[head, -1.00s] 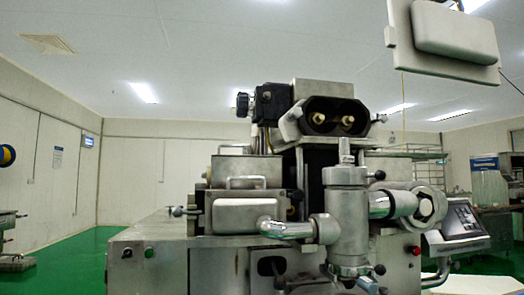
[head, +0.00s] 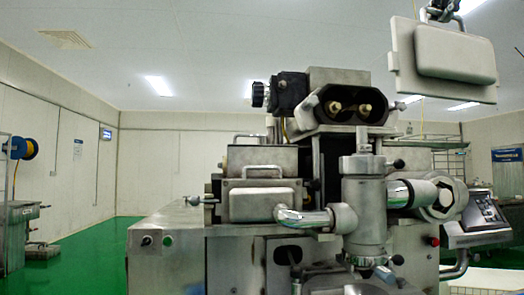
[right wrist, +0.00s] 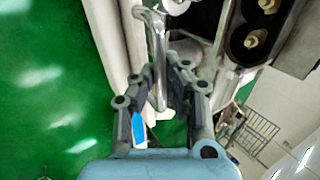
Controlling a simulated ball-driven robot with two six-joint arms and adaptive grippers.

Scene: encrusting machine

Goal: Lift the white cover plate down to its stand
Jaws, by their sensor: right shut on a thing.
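The white cover plate (head: 404,60), with a raised rectangular block on its face, hangs in the air at the upper right of the head view, right of and above the machine's two-hole head. My right gripper (head: 440,12) is above it, shut on its metal handle. In the right wrist view, the fingers (right wrist: 160,92) close around the handle (right wrist: 155,45), and the plate's pale edge (right wrist: 108,45) runs along the left. I cannot make out the stand for certain. My left gripper is out of view.
The encrusting machine (head: 225,245) fills the middle, with its open two-hole head (head: 350,106) below left of the plate. A control panel (head: 475,222) and a pale surface (head: 490,280) are at the lower right. Green floor (head: 90,268) is open at left.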

